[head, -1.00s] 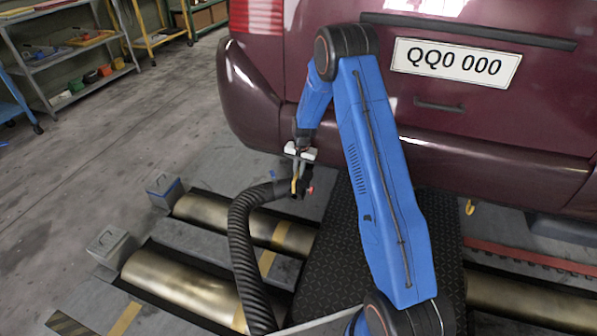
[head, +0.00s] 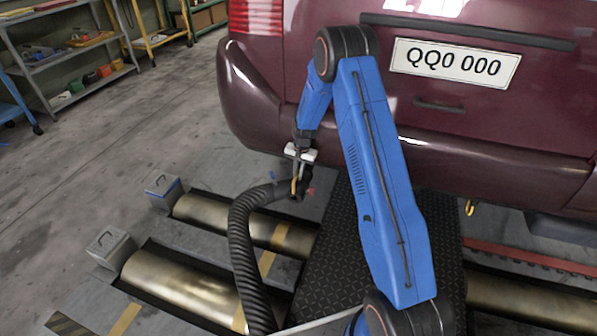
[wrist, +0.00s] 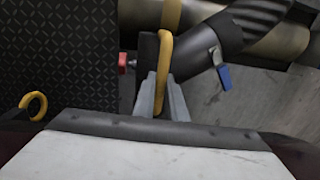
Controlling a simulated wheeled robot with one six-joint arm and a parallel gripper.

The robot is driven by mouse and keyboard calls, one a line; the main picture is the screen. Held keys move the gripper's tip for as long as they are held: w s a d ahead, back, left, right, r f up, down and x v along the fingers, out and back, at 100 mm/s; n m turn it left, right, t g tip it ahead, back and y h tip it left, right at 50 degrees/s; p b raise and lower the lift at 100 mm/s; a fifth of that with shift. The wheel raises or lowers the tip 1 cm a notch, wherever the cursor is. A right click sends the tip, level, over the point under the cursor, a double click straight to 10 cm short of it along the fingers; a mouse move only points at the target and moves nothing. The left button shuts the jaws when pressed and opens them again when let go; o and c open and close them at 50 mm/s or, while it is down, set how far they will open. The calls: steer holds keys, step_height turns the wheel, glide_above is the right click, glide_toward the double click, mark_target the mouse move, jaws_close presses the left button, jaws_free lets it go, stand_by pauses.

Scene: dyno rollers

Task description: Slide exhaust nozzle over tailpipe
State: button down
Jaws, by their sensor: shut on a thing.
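The exhaust nozzle (wrist: 207,52) is a dark tube on the end of a black ribbed hose (head: 243,250), with a yellow handle (wrist: 165,68), a blue lever (wrist: 223,78) and a red part (wrist: 123,62). My gripper (wrist: 164,97) is shut on the yellow handle. In the head view my gripper (head: 299,172) holds the nozzle low behind the car's bumper, apart from it. The nozzle's mouth is hard to make out.
Metal rollers (head: 195,285) lie in the floor below the hose. Two grey boxes (head: 111,247) stand at left. Shelves (head: 70,60) are far back; the floor between is clear.

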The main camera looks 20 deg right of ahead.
stand_by(0.4)
steer(key=c, duration=1.7)
jaws_free()
steer(key=shift+f, duration=0.1)
